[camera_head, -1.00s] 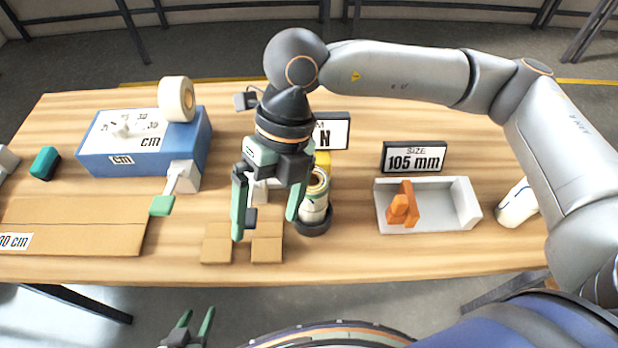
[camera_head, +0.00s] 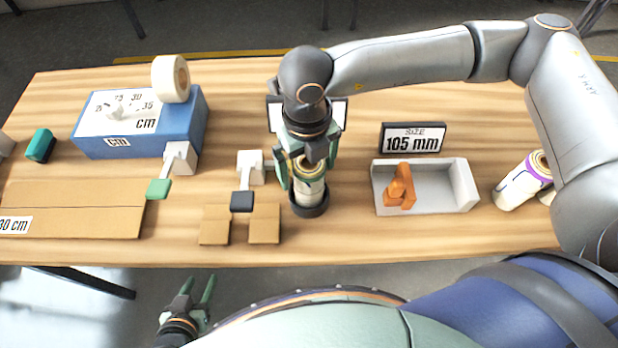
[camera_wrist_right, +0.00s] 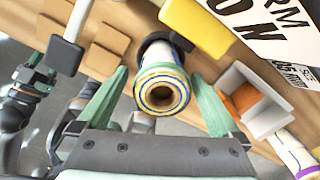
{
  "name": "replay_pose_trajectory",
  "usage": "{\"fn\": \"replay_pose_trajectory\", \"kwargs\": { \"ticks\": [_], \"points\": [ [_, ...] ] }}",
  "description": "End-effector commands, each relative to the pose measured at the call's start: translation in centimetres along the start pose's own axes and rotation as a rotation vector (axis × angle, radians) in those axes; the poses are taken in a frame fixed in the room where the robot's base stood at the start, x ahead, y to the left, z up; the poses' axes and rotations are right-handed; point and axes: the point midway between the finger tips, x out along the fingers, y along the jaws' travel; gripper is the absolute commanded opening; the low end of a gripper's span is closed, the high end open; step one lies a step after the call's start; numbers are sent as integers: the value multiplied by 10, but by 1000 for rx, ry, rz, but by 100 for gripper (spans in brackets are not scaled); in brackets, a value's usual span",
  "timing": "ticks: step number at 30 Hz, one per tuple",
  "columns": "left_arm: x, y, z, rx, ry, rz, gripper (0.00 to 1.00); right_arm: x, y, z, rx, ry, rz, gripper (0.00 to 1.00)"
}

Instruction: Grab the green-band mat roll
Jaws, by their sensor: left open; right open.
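A cream mat roll (camera_head: 310,188) stands in a round black holder (camera_head: 309,210) near the middle of the table. In the right wrist view, gaps show between the fingers (camera_wrist_right: 160,74) and the roll. My left gripper (camera_head: 199,282) is open and empty, in front of the table's near edge.
A purple-band roll (camera_head: 523,183) leans at the right. Left of it is a white tray (camera_head: 448,190) with an orange piece, behind it a 105 mm sign (camera_head: 413,138). A black-ended lever (camera_head: 242,200) and cardboard pads (camera_head: 264,224) lie close left of the holder.

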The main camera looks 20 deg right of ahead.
Motion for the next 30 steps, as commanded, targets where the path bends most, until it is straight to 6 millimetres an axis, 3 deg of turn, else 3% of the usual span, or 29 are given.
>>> {"fn": "replay_pose_trajectory", "kwargs": {
  "ticks": [6,15,30],
  "points": [
    [-6,0,-6,0,0,0,50,30,-2,-2,1,3,0,100],
    [-6,0,-6,0,0,0,50,36,-2,-1,1,0,1,100],
    [-6,0,-6,0,-1,0,50,36,-2,-1,1,0,0,45]
  ]
}}
